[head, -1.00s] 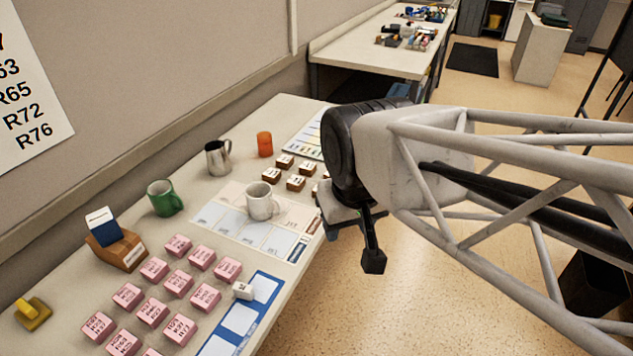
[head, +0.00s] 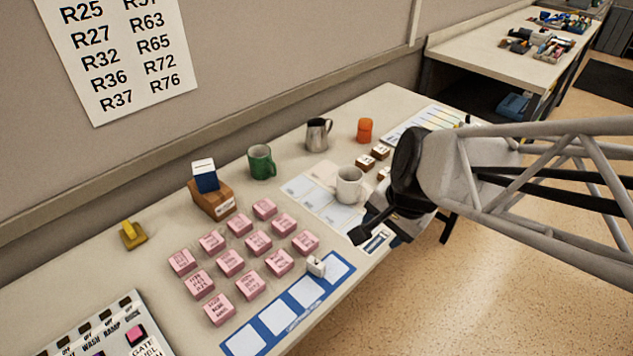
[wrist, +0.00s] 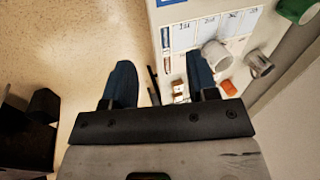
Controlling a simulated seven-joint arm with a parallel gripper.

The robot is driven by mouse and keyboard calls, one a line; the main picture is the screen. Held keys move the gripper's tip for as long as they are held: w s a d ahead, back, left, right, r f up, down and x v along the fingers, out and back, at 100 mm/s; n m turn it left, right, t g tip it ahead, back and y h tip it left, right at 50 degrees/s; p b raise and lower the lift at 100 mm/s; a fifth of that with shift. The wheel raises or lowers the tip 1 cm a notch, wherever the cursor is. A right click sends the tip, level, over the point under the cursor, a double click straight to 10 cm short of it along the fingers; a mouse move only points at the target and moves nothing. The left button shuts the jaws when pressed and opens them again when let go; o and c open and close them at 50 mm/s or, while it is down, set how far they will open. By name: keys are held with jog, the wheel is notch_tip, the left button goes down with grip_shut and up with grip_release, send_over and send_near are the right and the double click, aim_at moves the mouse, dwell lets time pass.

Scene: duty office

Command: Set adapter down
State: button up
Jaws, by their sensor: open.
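A small white block (head: 316,266), which looks like the adapter, sits at the far end of a blue strip with white squares (head: 290,308) near the table's front edge. My gripper (wrist: 160,82) is open, with its two blue-grey fingers apart and nothing seen between them. In the head view my gripper (head: 378,222) is at the table's front edge, to the right of the white block and apart from it. Its fingers are partly hidden there by my wrist. The white block cannot be made out in the wrist view.
Several pink blocks (head: 258,243) lie beside the strip. A white mug (head: 349,185) stands on a printed sheet close to my gripper. A green mug (head: 261,162), metal jug (head: 318,135) and orange cup (head: 365,130) stand behind. Open floor (head: 460,290) lies right of the table.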

jog(key=w+a+f+m+y, duration=0.1)
jog(key=w+a+f+m, duration=0.4)
jog(key=f+m, duration=0.4)
jog(key=m, duration=0.8)
send_over(317, 263)
jog(key=s+d, duration=0.2)
jog(key=d, duration=0.1)
notch_tip(317, 263, down, 8)
jog(key=shift+w+a+r, duration=0.15)
jog(key=shift+w+a, duration=0.05)
jog(key=shift+w, duration=0.05)
jog(key=shift+w+a+f+y, duration=0.15)
jog(key=shift+a+f, duration=0.1)
jog(key=shift+f, duration=0.35)
jog(key=shift+w+a+f+y, duration=0.15)
jog(key=shift+a+f, duration=0.05)
jog(key=shift+f, duration=0.4)
jog(key=shift+f, duration=0.1)
jog(key=shift+x, duration=2.5)
jog(key=shift+a, duration=0.2)
grip_shut()
